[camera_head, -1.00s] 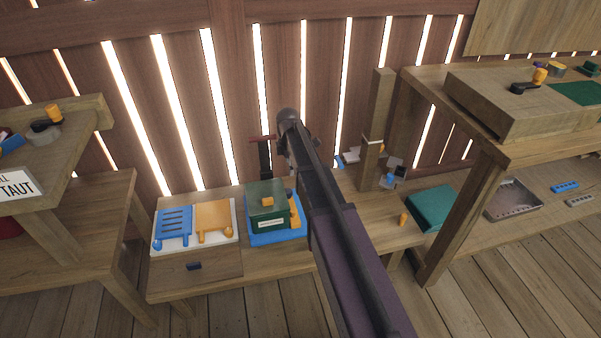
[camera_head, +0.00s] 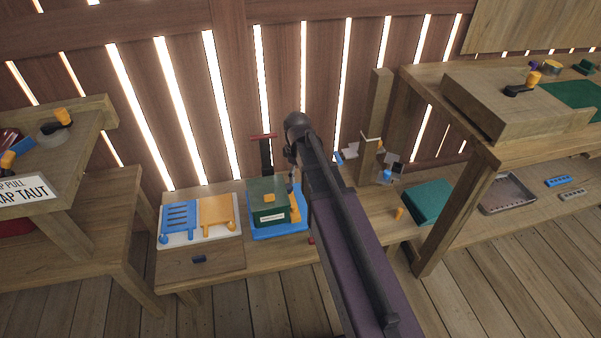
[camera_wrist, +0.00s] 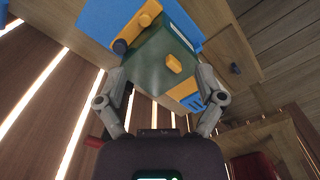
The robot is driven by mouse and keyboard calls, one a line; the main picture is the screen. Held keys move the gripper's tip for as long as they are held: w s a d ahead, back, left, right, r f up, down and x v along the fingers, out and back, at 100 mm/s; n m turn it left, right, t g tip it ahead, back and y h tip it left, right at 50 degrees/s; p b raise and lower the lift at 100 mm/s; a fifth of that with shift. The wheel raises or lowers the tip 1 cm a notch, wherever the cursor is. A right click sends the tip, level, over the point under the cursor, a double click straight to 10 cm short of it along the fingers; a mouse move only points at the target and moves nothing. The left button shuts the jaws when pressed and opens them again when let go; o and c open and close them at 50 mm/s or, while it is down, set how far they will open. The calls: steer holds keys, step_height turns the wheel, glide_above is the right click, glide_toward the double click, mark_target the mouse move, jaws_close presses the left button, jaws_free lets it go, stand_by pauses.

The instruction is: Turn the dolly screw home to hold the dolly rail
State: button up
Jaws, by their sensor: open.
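A yellow bar, likely the dolly rail, lies along the edge of the blue dolly (camera_head: 262,234), beside a dark green bin (camera_head: 266,190). The bar (camera_wrist: 127,37) is clearer in the wrist view, with a small yellow knob (camera_wrist: 146,19) on it and a dark blue round end (camera_wrist: 120,47). I cannot tell for certain which of these is the dolly screw. My gripper (camera_wrist: 163,76) is open in the wrist view, its two fingers apart with the green bin beyond them. I see nothing held. In the head view my arm hides the fingers.
A blue slotted panel (camera_head: 179,220) and an orange panel (camera_head: 216,214) lie on a white sheet left of the dolly. A wooden post (camera_head: 377,110) stands behind, to the right. Benches stand left and right. A teal box (camera_head: 430,202) is at the right.

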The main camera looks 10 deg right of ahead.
steer(key=shift+s+r+m+p, duration=0.4)
steer(key=shift+s+m, duration=0.15)
steer(key=shift+s, duration=0.2)
steer(key=shift+s+r+m+p, duration=0.25)
steer(key=shift+s+r+m, duration=0.25)
steer(key=shift+s, duration=0.2)
steer(key=shift+s+r+m+p, duration=0.35)
steer(key=shift+s+m, duration=0.2)
steer(key=shift+s, duration=0.2)
steer(key=shift+f, duration=0.1)
steer(key=n+y+b, duration=0.5)
steer(key=n+b, duration=0.7)
steer(key=b, duration=0.2)
glide_toward(289, 186)
step_height(289, 186, up, 3)
steer(key=shift+w+d+r, duration=0.1)
steer(key=shift+d+r, duration=0.15)
steer(key=shift+d, duration=0.25)
steer(key=shift+f+h, duration=0.15)
steer(key=shift+h, duration=0.15)
steer(key=b+x, duration=1.2)
steer(key=x, duration=0.1)
steer(key=shift+a+f+b, duration=0.2)
steer(key=shift+a+b, duration=0.05)
steer(key=shift+b, duration=0.15)
steer(key=shift+c, duration=0.2)
